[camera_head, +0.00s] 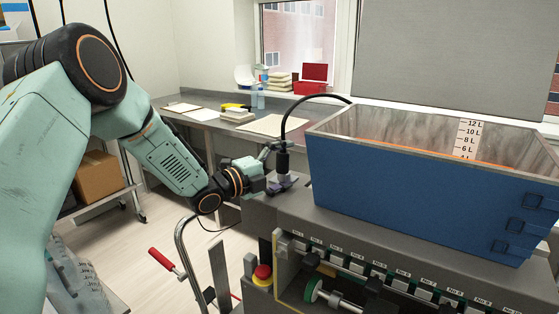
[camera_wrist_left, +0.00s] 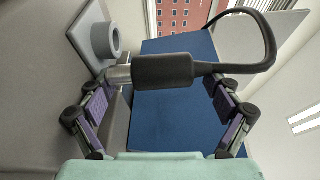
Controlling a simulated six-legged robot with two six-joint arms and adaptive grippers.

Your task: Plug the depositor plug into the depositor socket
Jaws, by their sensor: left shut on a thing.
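The depositor plug (camera_head: 283,160) is a black cylinder with a cable rising from its top, standing about upright in the head view. In the left wrist view the plug (camera_wrist_left: 163,71) lies across the picture, its bare metal tip pointing left. The depositor socket (camera_wrist_left: 104,40) is a grey ring on a square plate, just above the tip in that view. The tip looks outside the ring; the exact gap is unclear. My left gripper (camera_head: 277,170) is shut on the plug, its purple-padded fingers (camera_wrist_left: 162,90) on either side. My right gripper is out of view.
A blue hopper (camera_head: 420,190) stands on the grey machine right of the plug. The black cable (camera_head: 296,108) arches towards the hopper's back. A metal rail with a red handle (camera_head: 163,260) and a red button (camera_head: 262,272) are in front. A desk (camera_head: 205,115) stands behind.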

